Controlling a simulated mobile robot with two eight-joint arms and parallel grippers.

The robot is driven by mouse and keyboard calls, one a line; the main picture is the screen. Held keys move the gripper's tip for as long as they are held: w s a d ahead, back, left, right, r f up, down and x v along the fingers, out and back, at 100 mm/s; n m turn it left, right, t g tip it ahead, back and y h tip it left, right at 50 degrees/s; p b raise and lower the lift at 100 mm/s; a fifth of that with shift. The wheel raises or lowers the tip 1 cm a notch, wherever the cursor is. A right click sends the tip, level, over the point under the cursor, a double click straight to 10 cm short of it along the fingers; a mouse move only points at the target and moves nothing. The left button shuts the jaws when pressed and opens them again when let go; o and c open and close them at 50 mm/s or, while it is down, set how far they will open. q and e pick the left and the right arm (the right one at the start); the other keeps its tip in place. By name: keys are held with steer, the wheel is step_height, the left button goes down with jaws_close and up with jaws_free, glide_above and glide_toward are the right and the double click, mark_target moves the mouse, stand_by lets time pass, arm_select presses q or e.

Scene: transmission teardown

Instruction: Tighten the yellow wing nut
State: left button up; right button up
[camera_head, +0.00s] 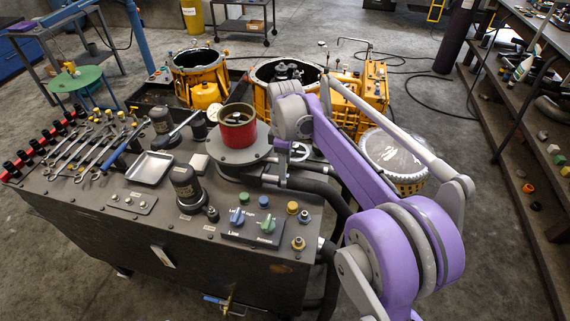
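The dark bench (90,220) has a small control panel (250,233) near its front right. A blue wing-shaped knob (236,217) and a green one (267,224) stand on this panel. A small yellow round piece (292,207) stands just right of it, and brassy fittings (298,243) are nearby. I cannot tell for sure which yellow piece is the wing nut. My purple and grey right arm reaches in from the lower right. My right gripper (287,165) is small and partly hidden below the wrist, behind and above the yellow piece. Its fingers are unclear. My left gripper is out of view.
A red cylinder (238,128) stands on a round grey flange (240,155). Wrenches (85,150), a metal tray (150,168) and a dark motor-like cylinder (186,185) occupy the bench's left and middle. Yellow housings (205,95) stand behind. Thick dark hoses (335,205) run along the right edge.

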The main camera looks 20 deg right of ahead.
jaws_close()
steer(key=shift+m, duration=0.3)
steer(key=m, duration=0.3)
steer(key=shift+m, duration=0.4)
steer(key=m+p, duration=0.1)
steer(key=m, duration=0.3)
steer(key=shift+m, duration=0.3)
steer(key=m, duration=0.8)
steer(key=shift+m, duration=0.6)
